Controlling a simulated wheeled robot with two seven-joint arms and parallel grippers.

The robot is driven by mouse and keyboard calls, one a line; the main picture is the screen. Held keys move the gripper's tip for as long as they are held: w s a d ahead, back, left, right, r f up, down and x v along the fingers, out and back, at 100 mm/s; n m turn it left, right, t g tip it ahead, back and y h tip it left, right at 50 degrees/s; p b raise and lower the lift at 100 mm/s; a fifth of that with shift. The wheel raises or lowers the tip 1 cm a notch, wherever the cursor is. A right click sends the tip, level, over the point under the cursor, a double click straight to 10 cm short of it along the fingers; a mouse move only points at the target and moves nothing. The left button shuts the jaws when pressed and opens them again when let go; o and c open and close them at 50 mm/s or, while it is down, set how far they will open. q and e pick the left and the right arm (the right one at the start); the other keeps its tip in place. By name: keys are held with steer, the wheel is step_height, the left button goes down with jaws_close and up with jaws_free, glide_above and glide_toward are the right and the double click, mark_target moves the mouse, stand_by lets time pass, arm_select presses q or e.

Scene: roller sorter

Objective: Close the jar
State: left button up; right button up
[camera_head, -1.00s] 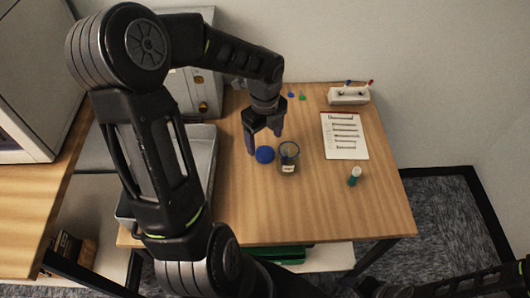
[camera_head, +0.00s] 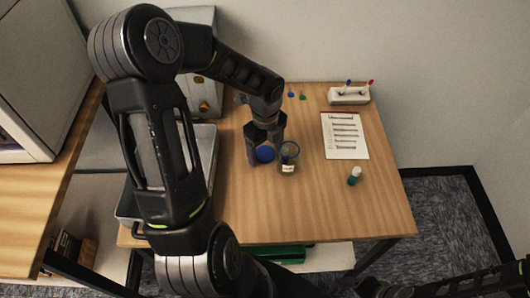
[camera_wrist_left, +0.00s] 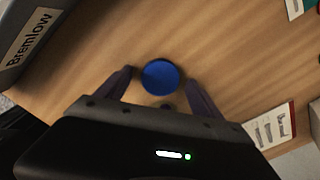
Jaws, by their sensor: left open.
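The blue lid (camera_head: 265,154) lies on the wooden table, just left of the jar. The open glass jar (camera_head: 289,160) stands upright with a white label on its front and something dark blue inside. My left gripper (camera_head: 266,158) is open, its fingers to either side of the lid in the head view. In the left wrist view the lid (camera_wrist_left: 160,77) shows between and just beyond the two fingertips (camera_wrist_left: 160,85); I cannot tell whether they touch it. The jar is not clearly seen in the wrist view. My right gripper is not clearly in view; only part of my right arm shows at the lower right.
A small green bottle with a white cap (camera_head: 354,176) stands right of the jar. A clipboard (camera_head: 344,136) lies behind it, with a pen holder (camera_head: 349,96) at the back. A grey tray (camera_head: 205,150) is on the left. The front right of the table is clear.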

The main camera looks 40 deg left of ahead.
arm_select(q)
steer(key=shift+c, duration=0.4)
steer(key=c, duration=1.3)
